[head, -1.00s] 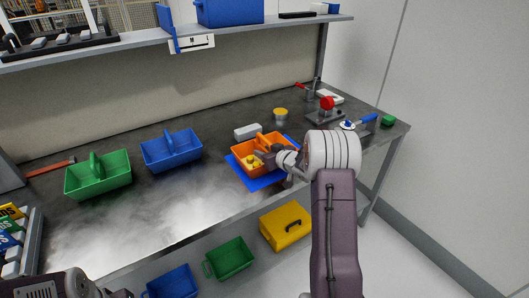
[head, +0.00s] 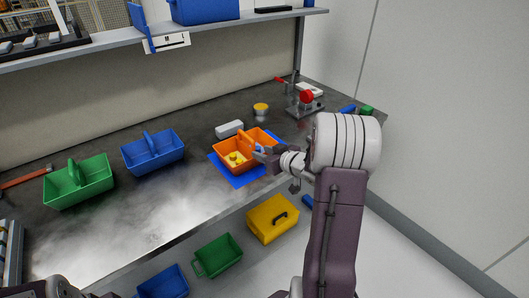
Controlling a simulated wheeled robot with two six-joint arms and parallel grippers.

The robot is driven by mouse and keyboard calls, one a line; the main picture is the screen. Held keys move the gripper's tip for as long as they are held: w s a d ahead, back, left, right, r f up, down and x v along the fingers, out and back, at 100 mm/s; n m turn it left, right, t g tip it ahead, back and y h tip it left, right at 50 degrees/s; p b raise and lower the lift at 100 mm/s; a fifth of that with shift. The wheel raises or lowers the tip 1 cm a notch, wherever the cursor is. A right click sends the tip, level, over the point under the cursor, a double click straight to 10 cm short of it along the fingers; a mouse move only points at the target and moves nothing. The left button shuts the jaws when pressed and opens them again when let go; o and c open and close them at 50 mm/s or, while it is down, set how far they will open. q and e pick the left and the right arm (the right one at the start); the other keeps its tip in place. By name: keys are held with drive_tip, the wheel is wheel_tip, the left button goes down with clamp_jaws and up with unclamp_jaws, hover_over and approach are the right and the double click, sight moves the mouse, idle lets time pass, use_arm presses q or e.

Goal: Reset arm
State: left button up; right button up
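My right arm reaches in from the lower right. Its gripper (head: 264,151) is at the right side of the orange tote (head: 230,147), small in view and partly hidden by its own wrist. I cannot tell whether its fingers are apart. A yellow part (head: 236,158) lies inside the tote, apart from the gripper. The tote stands on a blue mat (head: 224,174) on the dark workbench (head: 130,215). Part of my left arm (head: 55,288) shows at the bottom left, but its gripper is out of view.
Green (head: 80,184) and blue (head: 153,152) totes stand on the left of the bench. A grey block (head: 229,129), yellow-topped cup (head: 261,109) and red-knobbed fixture (head: 305,101) stand behind the orange tote. A shelf (head: 215,39) runs above.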

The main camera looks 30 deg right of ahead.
drive_tip(key=shift+s, duration=0.25)
idle(0.3)
drive_tip(key=w+a+r+n+y+p, duration=0.25)
drive_tip(key=a+r+p, duration=0.55)
drive_tip(key=a, duration=0.9)
drive_tip(key=s+f+m+g+h, duration=0.1)
drive_tip(key=s+f+g, duration=0.2)
drive_tip(key=s, duration=0.5)
drive_tip(key=s+a+f+m+g+h, duration=0.1)
drive_tip(key=s+f+g, duration=0.2)
drive_tip(key=s+g, duration=0.2)
drive_tip(key=s+f+m+g+h, duration=0.1)
drive_tip(key=s+f+g, duration=0.3)
drive_tip(key=s, duration=0.7)
drive_tip(key=shift+s+a, duration=0.25)
drive_tip(key=shift+s, duration=0.05)
